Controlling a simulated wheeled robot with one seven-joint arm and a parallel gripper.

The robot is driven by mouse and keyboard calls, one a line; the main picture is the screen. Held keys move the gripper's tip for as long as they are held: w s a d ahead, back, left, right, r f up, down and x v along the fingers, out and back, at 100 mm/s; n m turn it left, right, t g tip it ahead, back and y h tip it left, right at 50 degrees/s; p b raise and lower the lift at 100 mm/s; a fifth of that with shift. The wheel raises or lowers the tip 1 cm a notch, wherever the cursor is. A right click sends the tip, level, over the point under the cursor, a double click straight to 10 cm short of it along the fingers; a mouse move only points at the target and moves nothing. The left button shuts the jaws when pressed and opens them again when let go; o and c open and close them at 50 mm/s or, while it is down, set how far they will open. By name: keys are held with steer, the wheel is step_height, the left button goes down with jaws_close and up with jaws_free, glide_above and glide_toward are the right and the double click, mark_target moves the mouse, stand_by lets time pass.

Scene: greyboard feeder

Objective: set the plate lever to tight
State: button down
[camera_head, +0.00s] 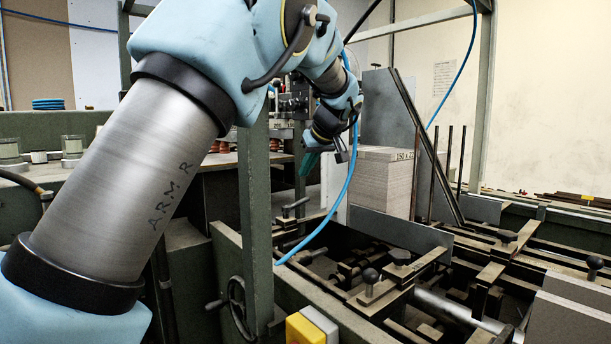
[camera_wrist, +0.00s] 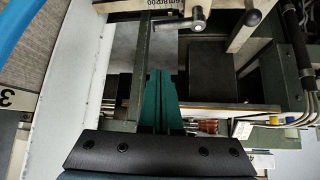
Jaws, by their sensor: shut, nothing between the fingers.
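In the head view a small dark lever (camera_head: 295,207) stands on the feeder frame below my gripper. I cannot tell for sure which handle is the plate lever, and no tight marking is readable.
A tall greyboard stack (camera_head: 382,182) stands behind the feeder bed. Ball-knobbed handles (camera_head: 370,276) rise from the bed's bars. A green post (camera_head: 254,220) and a handwheel (camera_head: 237,305) are in front. A blue hose (camera_head: 342,200) hangs beside my gripper.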

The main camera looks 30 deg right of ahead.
mark_target(297, 206)
steer(key=w+f+p, duration=0.1)
steer(key=f, duration=0.1)
steer(key=w+f+p, duration=0.1)
steer(key=f, duration=0.1)
steer(key=f+p, duration=0.1)
steer(key=f, duration=0.1)
steer(key=shift+w+f, duration=0.2)
steer(key=shift+w, duration=0.2)
steer(key=shift+s+f+p, duration=0.3)
steer(key=shift+s+p, duration=0.1)
steer(key=shift+s, duration=0.15)
steer(key=shift+s+a+m+h, duration=0.1)
steer(key=shift+m+h, duration=0.2)
